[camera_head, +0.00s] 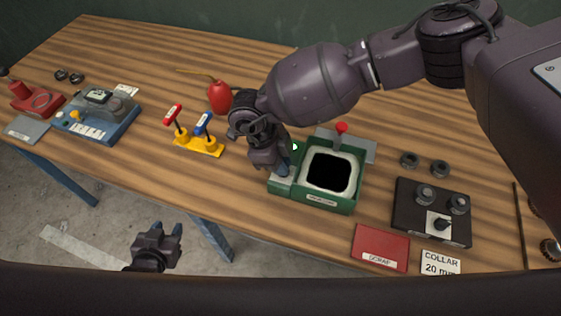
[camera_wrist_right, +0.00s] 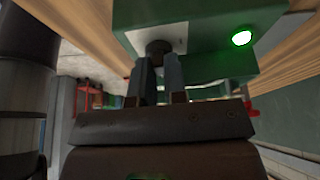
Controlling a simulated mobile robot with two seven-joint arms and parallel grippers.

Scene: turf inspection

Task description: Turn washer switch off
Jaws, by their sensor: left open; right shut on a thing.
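The washer (camera_head: 317,199) is a green box on the table with a dark, white-rimmed opening. Its left part carries a grey plate, and in the right wrist view the green housing (camera_wrist_right: 200,50) fills the top. A dark round switch knob (camera_wrist_right: 157,48) sits on a light plate there. My right gripper (camera_head: 282,170) is at the washer's left part. Its fingers (camera_wrist_right: 160,72) are shut on the knob. A lamp (camera_wrist_right: 241,38) beside it glows green-white. In the head view my gripper mostly hides the knob. My left gripper (camera_head: 157,240) is open and empty, off the table's front edge.
A red-knobbed lever (camera_head: 341,128) stands behind the washer. A red scrap mat (camera_head: 380,247) and a black tray with collars (camera_head: 405,215) lie right. A yellow base with red and blue handles (camera_head: 198,145) and a red bottle (camera_head: 220,97) stand left.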

